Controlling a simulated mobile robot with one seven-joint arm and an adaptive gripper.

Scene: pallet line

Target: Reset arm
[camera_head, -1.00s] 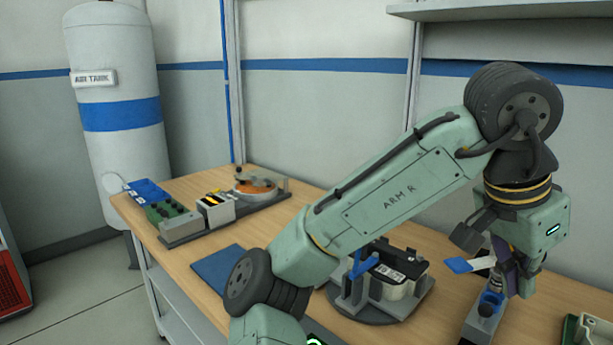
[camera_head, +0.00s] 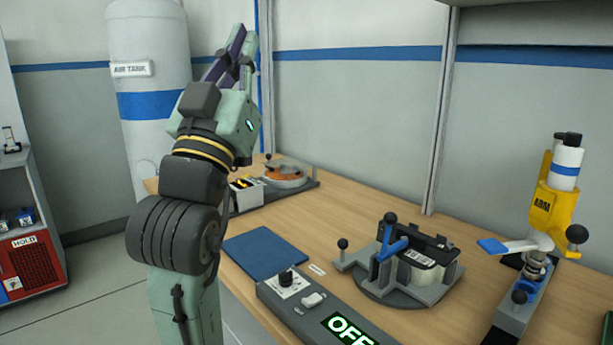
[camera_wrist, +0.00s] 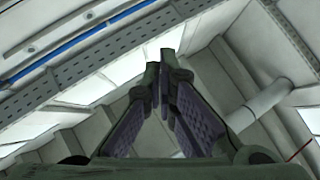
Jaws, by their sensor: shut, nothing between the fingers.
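My gripper (camera_head: 236,55) is raised above the left end of the workbench, its fingers pointing up, in front of the wall and beside the air tank. Its fingers are together and hold nothing. In the wrist view the purple-padded fingers (camera_wrist: 166,75) meet at the tips against the ceiling. My green arm is folded upright at the left of the head view, and it hides part of the bench's left end.
The wooden bench (camera_head: 340,212) carries a blue mat (camera_head: 265,253), a control box reading OFF (camera_head: 318,312), a round fixture with a dark-topped part (camera_head: 402,262) and a yellow press marked ARM (camera_head: 553,195). The air tank (camera_head: 150,75) and a HOLD cabinet (camera_head: 35,262) stand left.

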